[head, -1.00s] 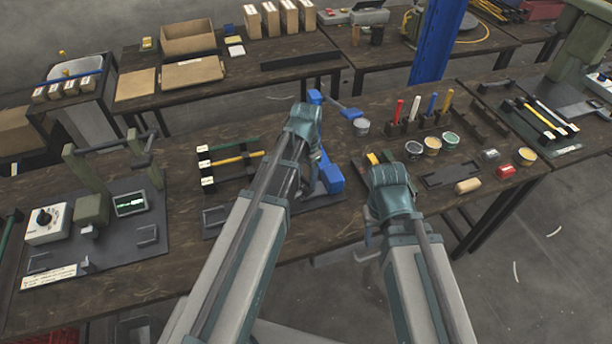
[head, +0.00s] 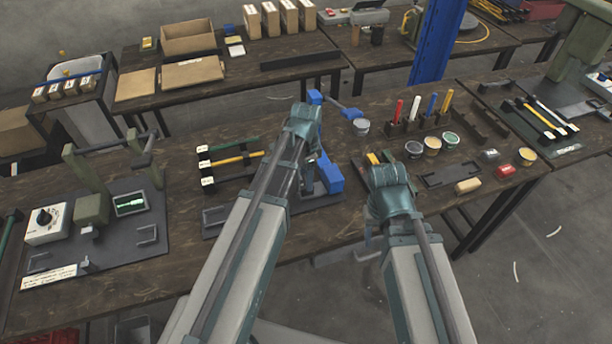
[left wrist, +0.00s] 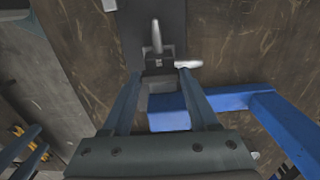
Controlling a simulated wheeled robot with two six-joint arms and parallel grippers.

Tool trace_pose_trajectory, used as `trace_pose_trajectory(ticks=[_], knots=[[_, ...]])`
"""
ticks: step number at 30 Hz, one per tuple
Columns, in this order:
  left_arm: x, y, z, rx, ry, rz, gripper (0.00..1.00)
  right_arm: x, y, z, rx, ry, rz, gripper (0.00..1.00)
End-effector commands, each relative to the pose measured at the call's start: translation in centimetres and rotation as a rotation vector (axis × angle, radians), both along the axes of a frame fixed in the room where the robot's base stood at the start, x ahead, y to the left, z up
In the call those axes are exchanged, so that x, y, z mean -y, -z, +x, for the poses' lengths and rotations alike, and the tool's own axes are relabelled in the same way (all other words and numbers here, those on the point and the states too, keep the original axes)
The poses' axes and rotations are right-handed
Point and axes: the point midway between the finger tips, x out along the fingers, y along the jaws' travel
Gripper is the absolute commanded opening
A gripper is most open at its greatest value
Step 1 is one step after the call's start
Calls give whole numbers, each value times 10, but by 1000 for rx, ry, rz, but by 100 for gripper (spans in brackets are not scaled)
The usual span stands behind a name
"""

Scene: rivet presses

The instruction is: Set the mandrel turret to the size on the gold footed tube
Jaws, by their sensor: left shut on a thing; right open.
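In the left wrist view my left gripper (left wrist: 160,82) is shut on the mandrel turret (left wrist: 158,64), a dark block with silver pins, one pointing up the picture and one to the right. The turret is beside the blue press frame (left wrist: 270,115). In the head view the blue press (head: 328,174) shows partly behind my left arm, whose fingers are hidden there. My right gripper (head: 352,256) is open at the table's front edge, apart from the press. A yellow-gold tube (head: 238,159) lies on a labelled rack left of the press; its foot and size mark are unreadable.
A gauge station with a white dial box (head: 46,223) and small screen (head: 130,203) stands at the left. Another rod rack (head: 540,118) is at the far right.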

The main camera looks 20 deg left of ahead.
Motion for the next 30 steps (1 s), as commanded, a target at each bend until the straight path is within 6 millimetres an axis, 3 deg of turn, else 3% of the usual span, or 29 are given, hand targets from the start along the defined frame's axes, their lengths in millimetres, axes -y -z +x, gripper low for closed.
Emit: trace_pose_trajectory(ticks=[9, 10, 15, 30], knots=[[0, 0, 0, 0, 4, 0, 4, 0, 0, 0, 0, 0, 0, 50], [0, 0, 0, 0, 4, 0, 63, 0, 0, 0, 0, 0, 0, 50], [0, 0, 0, 0, 3, 0, 90, 0, 0, 0, 0, 0, 0, 50], [0, -9, 0, 0, 2, 0, 90, 0, -9, 0, 0, 0, 0, 50]])
